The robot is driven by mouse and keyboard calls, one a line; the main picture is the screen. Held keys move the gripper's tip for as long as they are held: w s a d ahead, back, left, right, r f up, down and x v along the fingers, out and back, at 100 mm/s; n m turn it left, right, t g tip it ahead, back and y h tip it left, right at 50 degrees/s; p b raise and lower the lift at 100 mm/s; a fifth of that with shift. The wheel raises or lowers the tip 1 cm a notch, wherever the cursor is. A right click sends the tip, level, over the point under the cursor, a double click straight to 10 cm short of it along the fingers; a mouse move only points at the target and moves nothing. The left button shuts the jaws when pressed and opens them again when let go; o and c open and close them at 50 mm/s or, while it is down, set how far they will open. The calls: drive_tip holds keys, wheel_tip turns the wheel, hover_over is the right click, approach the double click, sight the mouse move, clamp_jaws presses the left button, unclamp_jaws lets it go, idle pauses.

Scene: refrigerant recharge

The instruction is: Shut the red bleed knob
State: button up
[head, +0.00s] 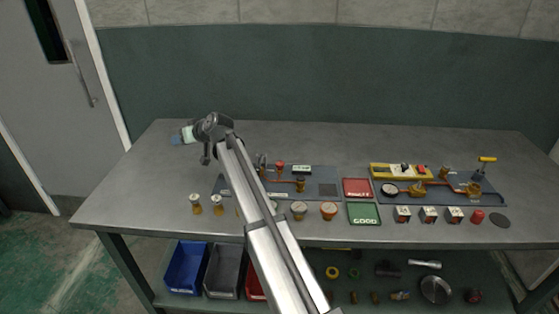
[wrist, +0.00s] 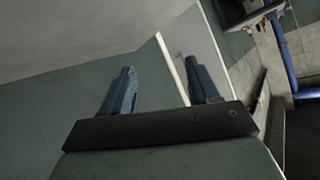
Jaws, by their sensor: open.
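My gripper (head: 178,138) is held above the table's back left corner, pointing left, away from the boards. In the wrist view my gripper (wrist: 162,76) has its two blue fingers spread, with nothing between them. A small red knob (head: 280,167) stands on the left blue board (head: 325,188), to the right of my gripper and well apart from it. Another red part (head: 421,170) is on the yellow device at the right. No label shows which is the bleed knob, and its turn position is too small to tell. The wrist view shows neither.
My arm crosses the table and hides part of the left board. A red tray (head: 357,195) and a green GOOD tray (head: 364,221) lie between the boards. The right board (head: 455,200) holds a gauge and brass fittings. Bins (head: 186,268) stand below. The table's back strip is clear.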

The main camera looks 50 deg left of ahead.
drive_tip(key=w+d+n+h, duration=0.1)
drive_tip(key=w+d+h, duration=0.1)
drive_tip(key=w+d, duration=0.35)
drive_tip(key=w+d+n+h, duration=0.1)
drive_tip(key=w+d+n, duration=0.15)
drive_tip(key=w, duration=0.65)
drive_tip(key=n+h, duration=0.2)
drive_tip(key=h, duration=0.3)
approach(280, 163)
drive_tip(key=shift+m+t, duration=0.25)
drive_tip(key=shift+t, duration=0.25)
drive_tip(key=x, duration=0.8)
drive_tip(key=shift+s, duration=0.35)
drive_tip(key=shift+y, duration=0.3)
drive_tip(key=c, duration=1)
